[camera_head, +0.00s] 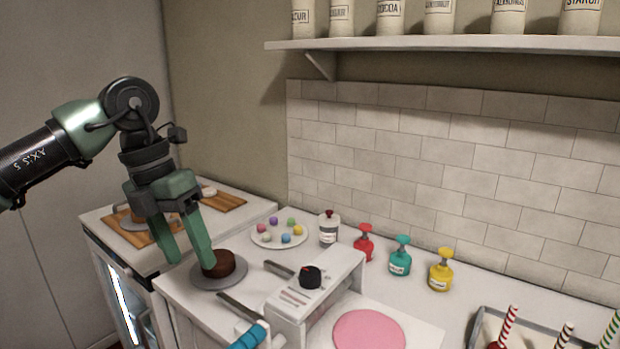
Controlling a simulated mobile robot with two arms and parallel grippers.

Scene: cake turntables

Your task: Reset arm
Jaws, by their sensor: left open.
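My left arm comes in from the left, and its green left gripper (184,254) points down with its two fingers apart and nothing visible between them. One finger shows just left of a brown chocolate cake (224,262) and overlaps its edge in the picture. I cannot tell whether the finger touches the cake. The cake sits on a grey turntable (206,282) on the white counter. My right gripper is not in view.
A white plate of several coloured balls (266,239), red, teal and yellow pump bottles (440,268), and a white machine with a black knob (311,278) stand nearby. A pink disc (369,330) lies in front. Wooden boards (226,201) are behind the gripper. A shelf (450,43) holds jars.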

